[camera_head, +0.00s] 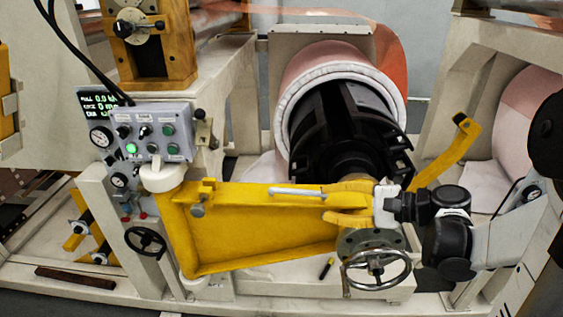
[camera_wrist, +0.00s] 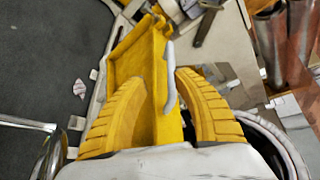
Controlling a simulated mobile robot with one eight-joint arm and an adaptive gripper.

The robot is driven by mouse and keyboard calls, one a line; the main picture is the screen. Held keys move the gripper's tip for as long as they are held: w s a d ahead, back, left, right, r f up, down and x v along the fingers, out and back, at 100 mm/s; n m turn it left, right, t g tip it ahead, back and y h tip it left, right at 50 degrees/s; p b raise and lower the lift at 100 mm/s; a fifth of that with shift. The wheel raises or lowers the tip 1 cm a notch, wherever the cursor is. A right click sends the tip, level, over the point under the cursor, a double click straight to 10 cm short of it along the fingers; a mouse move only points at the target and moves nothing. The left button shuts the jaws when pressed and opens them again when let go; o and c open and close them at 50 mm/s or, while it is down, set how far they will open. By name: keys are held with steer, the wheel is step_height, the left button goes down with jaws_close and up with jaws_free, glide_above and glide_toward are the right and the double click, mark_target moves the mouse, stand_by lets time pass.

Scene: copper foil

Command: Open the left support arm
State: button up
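The yellow support arm (camera_head: 260,225) reaches across the front of the machine from its hinge post on the left, its right end near the dark roll core. A silver bar handle (camera_head: 300,191) runs along its top edge. My gripper (camera_head: 326,204) has yellow fingers and is at the arm's right end, by the handle. In the wrist view, my gripper (camera_wrist: 155,72) is open, its ridged fingers wide apart on both sides of the yellow support arm (camera_wrist: 135,65). The silver handle (camera_wrist: 170,85) lies between the fingers, closer to the right one. Contact cannot be told.
A handwheel (camera_head: 376,271) sits just below my gripper. A grey control box (camera_head: 150,130) stands above the hinge. The copper foil roll (camera_head: 330,75) with its black core is behind the arm. A yellow bracket (camera_head: 446,152) rises at right.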

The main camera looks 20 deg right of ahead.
mark_target(303, 193)
steer(key=shift+m+t+y, duration=0.4)
steer(key=shift+t+y, duration=0.1)
steer(key=x, duration=0.3)
steer(key=b+x, duration=0.1)
steer(key=x, duration=0.1)
steer(key=w+b+x, duration=0.1)
steer(key=x, duration=0.2)
steer(key=shift+w+d+r, duration=0.1)
steer(key=shift+w+r, duration=0.1)
steer(key=shift+w, duration=0.05)
jaws_close()
